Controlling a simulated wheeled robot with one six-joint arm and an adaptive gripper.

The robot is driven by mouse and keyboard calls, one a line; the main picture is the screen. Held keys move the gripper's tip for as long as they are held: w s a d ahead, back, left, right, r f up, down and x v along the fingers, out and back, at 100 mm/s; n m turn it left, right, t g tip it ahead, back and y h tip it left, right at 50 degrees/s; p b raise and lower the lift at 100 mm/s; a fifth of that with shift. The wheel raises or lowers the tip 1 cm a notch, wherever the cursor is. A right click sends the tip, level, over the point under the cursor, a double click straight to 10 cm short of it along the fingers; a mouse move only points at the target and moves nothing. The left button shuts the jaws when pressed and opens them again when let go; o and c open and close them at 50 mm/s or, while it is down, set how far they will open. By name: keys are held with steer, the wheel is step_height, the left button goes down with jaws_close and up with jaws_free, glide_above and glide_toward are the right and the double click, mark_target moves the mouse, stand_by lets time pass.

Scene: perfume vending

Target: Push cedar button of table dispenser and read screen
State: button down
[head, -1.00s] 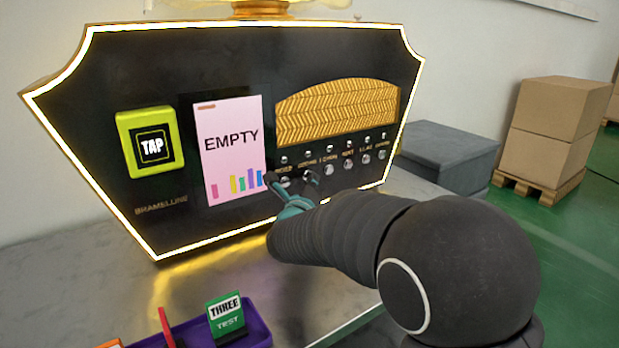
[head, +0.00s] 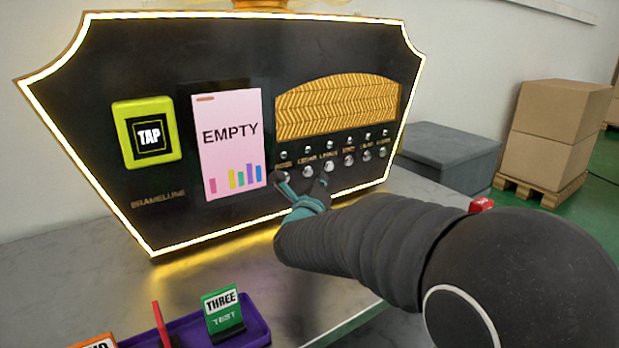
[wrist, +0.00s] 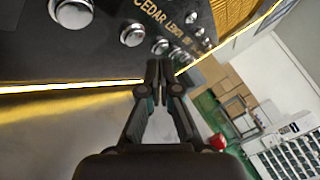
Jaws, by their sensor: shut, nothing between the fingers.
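The black table dispenser (head: 160,70) has a glowing edge and stands upright on the table. Its row of round silver buttons is under small gold labels. The cedar button (head: 307,171) is second from the left; it also shows in the wrist view (wrist: 132,35) with the CEDAR label near it. The pink screen (head: 230,145) reads EMPTY above several coloured bars. My gripper (head: 301,190) is shut and empty, in front of the lower left buttons. In the wrist view my fingertips (wrist: 157,78) meet below and right of the cedar button; contact with it is not visible.
A yellow-green TAP panel (head: 147,133) is left of the screen. A purple tray (head: 255,330) with a green THREE TEST card (head: 222,312) lies at the front. Stacked cartons (head: 560,105) on a pallet and a grey box (head: 450,155) stand behind right.

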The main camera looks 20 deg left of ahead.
steer(key=s+d+b, duration=0.2)
steer(key=shift+s+d, duration=0.15)
steer(key=shift+d, duration=0.2)
stand_by(0.5)
steer(key=s+d+r+n+g+y+p, duration=0.2)
steer(key=s+d+n+g, duration=0.15)
steer(key=d+n, duration=0.3)
steer(key=s+d+r+n+g+y+p, duration=0.1)
steer(key=s+d+n+g+p, duration=0.1)
steer(key=s+d+n, duration=0.4)
steer(key=s+d+f+n+g+h+p, duration=0.1)
steer(key=s+d+f+n+g, duration=0.1)
steer(key=s+d, duration=0.4)
steer(key=s+d+f+n+g+h+p, duration=0.1)
steer(key=s+d+f+n+g+h, duration=0.1)
steer(key=s+d+n, duration=0.4)
steer(key=s+d+f+n+g+h+p, duration=0.1)
steer(key=s+d+f+n+g, duration=0.2)
steer(key=s, duration=0.8)
steer(key=d+f+n, duration=0.1)
steer(key=d+n, duration=0.1)
steer(key=d, duration=0.1)
steer(key=shift+s+d+f+g, duration=0.3)
steer(key=shift+s+f+g, duration=0.05)
steer(key=shift+s+f, duration=0.05)
